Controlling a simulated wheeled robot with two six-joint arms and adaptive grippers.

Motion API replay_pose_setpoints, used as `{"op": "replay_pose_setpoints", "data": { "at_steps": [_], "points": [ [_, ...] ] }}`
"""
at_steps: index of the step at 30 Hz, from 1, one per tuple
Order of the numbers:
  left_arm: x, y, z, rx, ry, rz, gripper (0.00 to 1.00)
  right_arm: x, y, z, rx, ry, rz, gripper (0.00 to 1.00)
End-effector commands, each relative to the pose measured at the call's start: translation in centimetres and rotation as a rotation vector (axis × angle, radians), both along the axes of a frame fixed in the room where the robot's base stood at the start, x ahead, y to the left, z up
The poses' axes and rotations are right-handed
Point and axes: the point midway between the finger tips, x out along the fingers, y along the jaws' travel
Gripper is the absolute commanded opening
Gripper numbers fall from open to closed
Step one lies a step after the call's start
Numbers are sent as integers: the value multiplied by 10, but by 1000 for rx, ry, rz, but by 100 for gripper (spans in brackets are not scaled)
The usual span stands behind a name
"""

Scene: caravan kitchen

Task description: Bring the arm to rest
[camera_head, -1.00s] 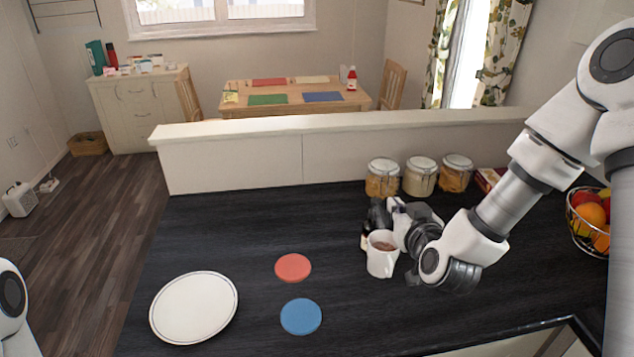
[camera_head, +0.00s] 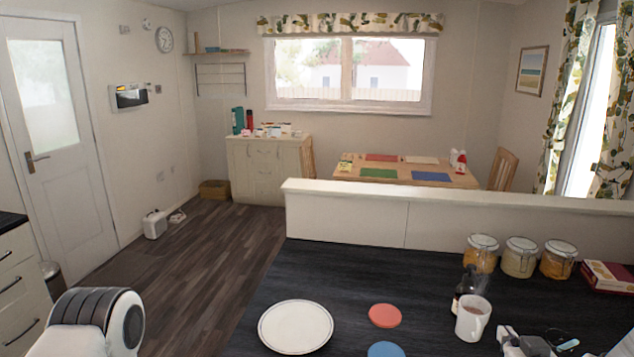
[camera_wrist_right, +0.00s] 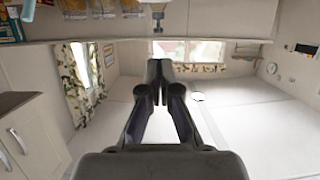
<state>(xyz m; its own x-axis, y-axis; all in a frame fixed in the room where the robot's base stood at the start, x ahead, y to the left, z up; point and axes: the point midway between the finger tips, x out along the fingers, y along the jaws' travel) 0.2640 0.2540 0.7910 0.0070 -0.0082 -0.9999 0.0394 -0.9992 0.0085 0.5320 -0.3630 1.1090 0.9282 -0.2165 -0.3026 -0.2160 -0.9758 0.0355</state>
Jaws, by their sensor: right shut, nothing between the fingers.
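My right gripper (camera_head: 535,346) shows at the bottom right edge of the head view, partly cut off, over the dark counter (camera_head: 590,320). It is to the right of the white mug (camera_head: 472,320), apart from it. In the right wrist view its black fingers (camera_wrist_right: 160,78) are together and empty. The mug stands upright with brown contents, and a small dark bottle (camera_head: 467,284) stands behind it. A part of my left arm shows at the bottom left of the head view. My left gripper is not in view.
A white plate (camera_head: 295,327), a red disc (camera_head: 385,315) and a blue disc (camera_head: 386,349) lie on the counter. Glass jars (camera_head: 519,257) and a red box (camera_head: 608,275) stand along the low wall (camera_head: 350,217). The counter's far left part is clear.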

Motion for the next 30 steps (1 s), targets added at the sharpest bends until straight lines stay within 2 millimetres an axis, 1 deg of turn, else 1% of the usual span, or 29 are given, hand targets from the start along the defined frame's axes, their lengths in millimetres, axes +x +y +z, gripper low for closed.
{"op": "replay_pose_setpoints", "data": {
  "at_steps": [1, 5, 8, 9, 11, 12, 14, 15, 17, 18, 19, 20, 21, 22, 24, 25, 27, 29, 30],
  "points": [
    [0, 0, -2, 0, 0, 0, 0, -2, 2, -13, -10, 27, 7, 0],
    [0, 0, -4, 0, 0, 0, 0, -10, 10, -48, -37, 104, 32, 0],
    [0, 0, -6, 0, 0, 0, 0, -20, 18, -82, -64, 180, 61, 0],
    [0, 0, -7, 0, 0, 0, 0, -25, 22, -97, -75, 216, 76, 0],
    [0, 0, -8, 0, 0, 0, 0, -34, 29, -120, -86, 275, 101, 0],
    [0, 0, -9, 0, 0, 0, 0, -42, 34, -138, -91, 321, 120, 0],
    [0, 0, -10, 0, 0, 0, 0, -56, 43, -166, -96, 397, 150, 0],
    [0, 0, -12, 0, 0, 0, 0, -69, 50, -188, -94, 456, 172, 0],
    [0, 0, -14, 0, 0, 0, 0, -93, 61, -223, -84, 563, 208, 0],
    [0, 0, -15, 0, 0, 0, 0, -114, 70, -248, -71, 646, 232, 0],
    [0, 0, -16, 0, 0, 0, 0, -132, 77, -267, -59, 715, 250, 0],
    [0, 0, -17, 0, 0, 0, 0, -152, 83, -284, -43, 785, 264, 0],
    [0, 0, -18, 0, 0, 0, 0, -177, 91, -304, -19, 875, 277, 0],
    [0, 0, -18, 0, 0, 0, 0, -195, 96, -315, 0, 939, 282, 0],
    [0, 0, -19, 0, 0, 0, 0, -232, 106, -333, 51, 1076, 275, 0],
    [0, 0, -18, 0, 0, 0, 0, -245, 109, -336, 80, 1132, 256, 0],
    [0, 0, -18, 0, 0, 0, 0, -261, 110, -336, 154, 1213, 189, 0],
    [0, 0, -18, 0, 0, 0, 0, -269, 111, -336, 189, 1248, 149, 0],
    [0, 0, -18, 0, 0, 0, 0, -270, 111, -336, 197, 1252, 136, 0]
  ]
}}
